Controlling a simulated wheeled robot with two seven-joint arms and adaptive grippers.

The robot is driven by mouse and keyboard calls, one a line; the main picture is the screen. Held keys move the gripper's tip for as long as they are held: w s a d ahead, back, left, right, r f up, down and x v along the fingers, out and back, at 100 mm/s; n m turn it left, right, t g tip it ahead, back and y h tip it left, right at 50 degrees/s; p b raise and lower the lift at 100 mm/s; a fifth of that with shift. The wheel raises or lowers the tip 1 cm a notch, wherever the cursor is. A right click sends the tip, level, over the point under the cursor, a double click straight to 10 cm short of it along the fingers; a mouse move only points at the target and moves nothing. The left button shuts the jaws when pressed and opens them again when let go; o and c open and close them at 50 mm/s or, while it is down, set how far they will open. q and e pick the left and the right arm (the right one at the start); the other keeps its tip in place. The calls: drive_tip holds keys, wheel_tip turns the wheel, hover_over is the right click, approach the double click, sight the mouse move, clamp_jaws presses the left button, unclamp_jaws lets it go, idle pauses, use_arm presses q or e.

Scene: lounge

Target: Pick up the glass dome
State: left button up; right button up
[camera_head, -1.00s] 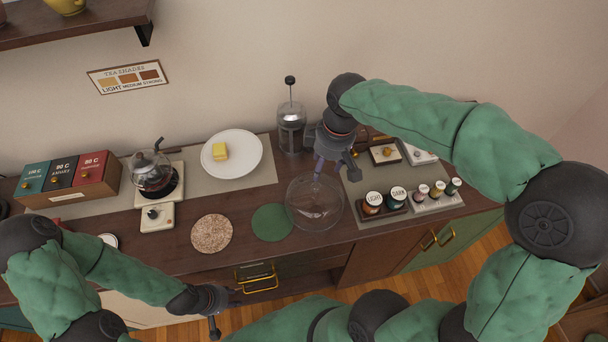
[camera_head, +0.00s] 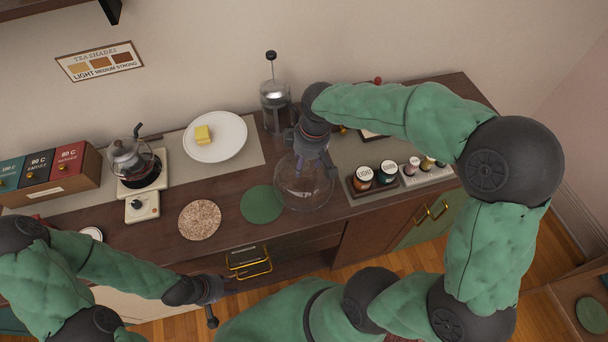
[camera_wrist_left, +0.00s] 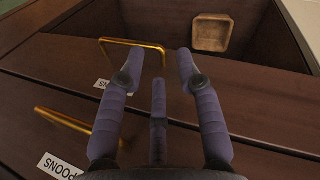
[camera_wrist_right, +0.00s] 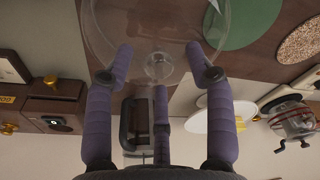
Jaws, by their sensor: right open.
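The clear glass dome (camera_head: 304,190) stands on the counter, right of the green round mat, in the head view. In the right wrist view the dome (camera_wrist_right: 158,22) shows with its round knob between my fingertips. My right gripper (camera_wrist_right: 158,60) is open around the knob; I cannot tell whether the fingers touch the glass. In the head view my right gripper (camera_head: 314,165) is over the dome and hides part of its top. My left gripper (camera_head: 225,297) is low in front of the counter; in the left wrist view (camera_wrist_left: 158,65) its fingers are apart with nothing between them.
A green mat (camera_head: 262,204) and a cork mat (camera_head: 200,220) lie left of the dome. A French press (camera_head: 275,105) stands behind it. Small jars (camera_head: 363,177) stand close on its right. A plate with butter (camera_head: 228,150) and a glass kettle (camera_head: 130,158) are further left.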

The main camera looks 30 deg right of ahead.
drive_tip(key=shift+f, duration=0.35)
drive_tip(key=shift+r, duration=0.1)
clamp_jaws()
drive_tip(key=shift+r, duration=0.1)
